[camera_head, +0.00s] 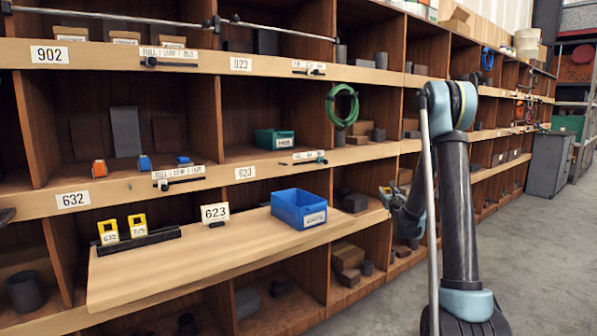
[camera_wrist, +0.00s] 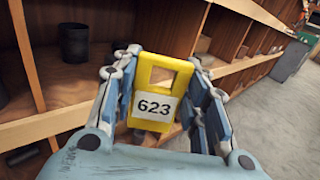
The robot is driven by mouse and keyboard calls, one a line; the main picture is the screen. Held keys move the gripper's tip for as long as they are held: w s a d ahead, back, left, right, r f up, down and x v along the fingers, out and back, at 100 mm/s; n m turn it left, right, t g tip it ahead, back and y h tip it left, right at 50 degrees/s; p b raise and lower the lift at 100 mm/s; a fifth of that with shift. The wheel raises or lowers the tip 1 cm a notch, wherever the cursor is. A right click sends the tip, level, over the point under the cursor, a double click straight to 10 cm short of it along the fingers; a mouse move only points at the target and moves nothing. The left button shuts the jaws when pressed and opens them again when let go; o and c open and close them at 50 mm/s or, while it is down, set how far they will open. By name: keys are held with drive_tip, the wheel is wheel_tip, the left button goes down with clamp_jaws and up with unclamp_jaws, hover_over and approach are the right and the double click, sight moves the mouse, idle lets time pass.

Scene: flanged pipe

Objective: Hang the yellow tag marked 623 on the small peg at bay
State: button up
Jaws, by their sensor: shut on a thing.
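The yellow tag marked 623 (camera_wrist: 152,108) is in the wrist view, its number facing the camera and its slot at the upper end. My gripper (camera_wrist: 163,100) is shut on it, one finger at each side. In the head view my gripper (camera_head: 389,193) is at the right end of the wooden ledge, partly hidden by my arm; the tag is too small to read there. I cannot clearly make out a small peg.
A ledge (camera_head: 180,262) juts out, bearing a black rack (camera_head: 139,242) with two yellow tags, one marked 632, a 623 card (camera_head: 215,213) and a blue bin (camera_head: 299,209). A green coil (camera_head: 342,107) hangs on the shelving. The floor (camera_head: 400,300) at right is clear.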

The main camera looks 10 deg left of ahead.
drive_tip(key=s+a+r+n+y, duration=0.1)
drive_tip(key=s+a+r+y, duration=0.1)
drive_tip(key=a, duration=0.4)
drive_tip(key=s+a+r+n+y, duration=0.1)
drive_tip(key=s+a+r+y, duration=0.15)
drive_tip(key=a, duration=0.35)
drive_tip(key=n+g+y, duration=0.6)
drive_tip(key=y, duration=0.1)
approach(279, 166)
drive_tip(key=shift+r+x, duration=0.25)
drive_tip(key=shift+x, duration=1.05)
drive_tip(key=shift+r+x, duration=0.25)
drive_tip(key=shift+x, duration=1)
drive_tip(key=shift+w+a+f, duration=0.3)
drive_tip(key=shift+w+a, duration=0.05)
drive_tip(key=shift+a, duration=0.05)
drive_tip(key=shift+w+a+f, duration=0.1)
drive_tip(key=o, duration=1)
drive_tip(key=shift+c, duration=0.2)
